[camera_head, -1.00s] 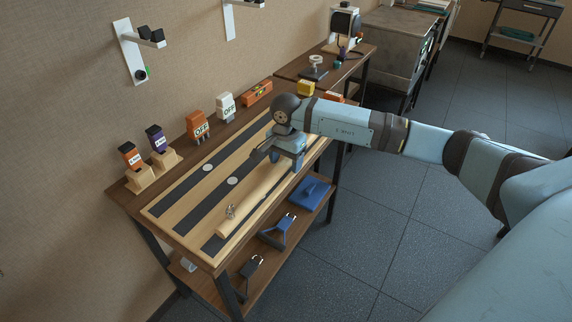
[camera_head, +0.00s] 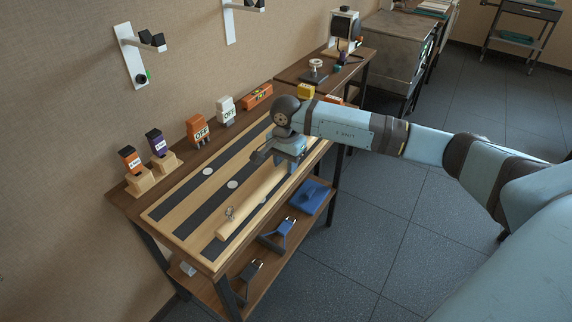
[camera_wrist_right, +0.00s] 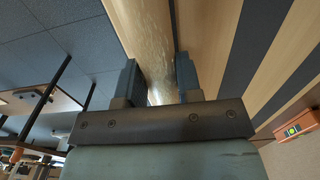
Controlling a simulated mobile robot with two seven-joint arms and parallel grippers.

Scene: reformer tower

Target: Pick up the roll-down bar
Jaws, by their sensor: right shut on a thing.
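The roll-down bar (camera_head: 251,203) is a pale wooden rod with a small metal fitting near its near end. It lies lengthwise along the right side of the striped board on the workbench. My right gripper (camera_head: 283,163) is at the bar's far part, coming from above. In the right wrist view the two fingers (camera_wrist_right: 155,85) stand on either side of the wooden bar (camera_wrist_right: 148,35), shut on it. The gripper hides the bar's far end in the head view. I cannot tell whether the bar is clear of the board. My left gripper is not in view.
The striped board (camera_head: 163,222) lies on the wooden bench. Orange and purple blocks on wooden stands, an orange OFF block (camera_head: 197,130) and a white OFF block (camera_head: 226,110) line the wall side. A lower shelf holds blue items (camera_head: 313,197). Open floor lies to the right.

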